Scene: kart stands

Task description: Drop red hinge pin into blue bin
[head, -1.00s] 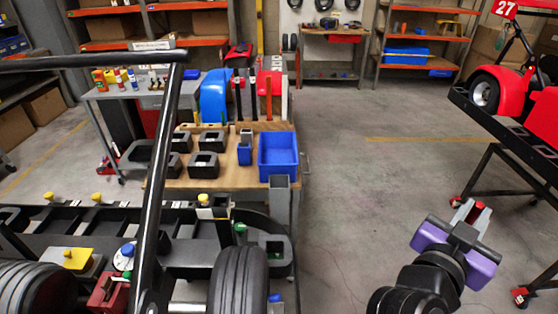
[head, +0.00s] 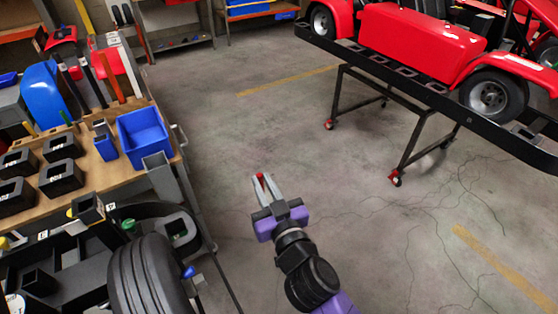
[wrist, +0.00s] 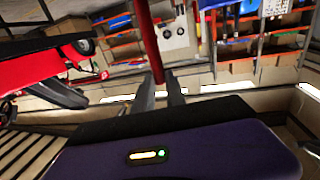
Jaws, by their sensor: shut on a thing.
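My gripper (head: 263,184) is over open floor to the right of the workbench, shut on the red hinge pin (head: 261,179). In the wrist view, the pin (wrist: 148,42) is a red bar rising from between the fingertips (wrist: 160,90). In the head view, little of it shows between the fingers. The blue bin (head: 144,140) is an open box on the right end of the wooden bench top, left of and apart from my gripper. Its inside looks empty from here.
A kart frame with a black tyre (head: 150,280) is at lower left. A red kart (head: 420,45) on a stand is at upper right. The floor between is clear.

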